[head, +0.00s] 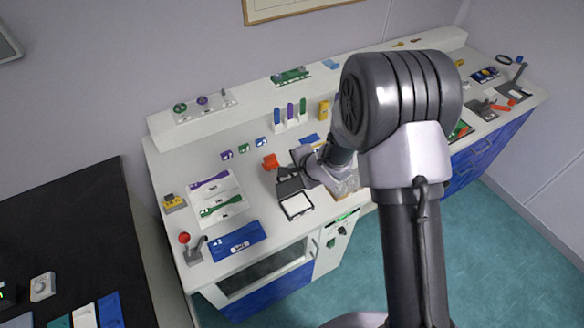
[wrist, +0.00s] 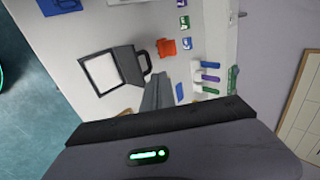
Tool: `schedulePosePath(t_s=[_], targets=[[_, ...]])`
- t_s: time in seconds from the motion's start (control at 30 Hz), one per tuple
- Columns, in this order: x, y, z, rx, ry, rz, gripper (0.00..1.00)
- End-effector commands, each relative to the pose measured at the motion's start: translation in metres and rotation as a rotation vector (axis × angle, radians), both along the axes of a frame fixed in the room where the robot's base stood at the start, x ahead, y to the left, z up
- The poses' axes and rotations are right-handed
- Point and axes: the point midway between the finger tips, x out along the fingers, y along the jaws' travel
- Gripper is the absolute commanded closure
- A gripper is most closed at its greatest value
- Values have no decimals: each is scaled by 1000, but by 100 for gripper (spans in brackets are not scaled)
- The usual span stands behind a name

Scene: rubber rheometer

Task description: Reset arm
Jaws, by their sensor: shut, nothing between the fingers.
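My gripper (wrist: 157,82) shows in the wrist view as two grey fingers pressed together, with nothing between them. It points down over the white bench (head: 190,155). A dark device with a handle (wrist: 128,64) and a white square panel (wrist: 101,73) lies just left of the fingers in the wrist view. The same panel shows in the head view (head: 297,205). I cannot tell the exact height of the fingertips above the bench. In the head view my own arm hides part of the bench behind it.
An orange block (head: 270,162) sits close to the dark device. A rack of coloured tubes (head: 290,117), a tray with purple and green tools (head: 216,197) and a blue box (head: 237,241) stand around. A black table (head: 75,215) is at the left. Teal floor lies in front.

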Motion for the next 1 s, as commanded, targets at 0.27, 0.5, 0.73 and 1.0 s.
schedulePosePath(t_s=[0.27, 0.5, 0.73, 1.0], targets=[[-15, -9, 31, 0, 0, 0, 100], [-15, -57, 63, -160, -74, -12, 100], [-152, -161, 114, -505, -47, 100, 100], [-296, -146, 95, -523, -54, 409, 100]])
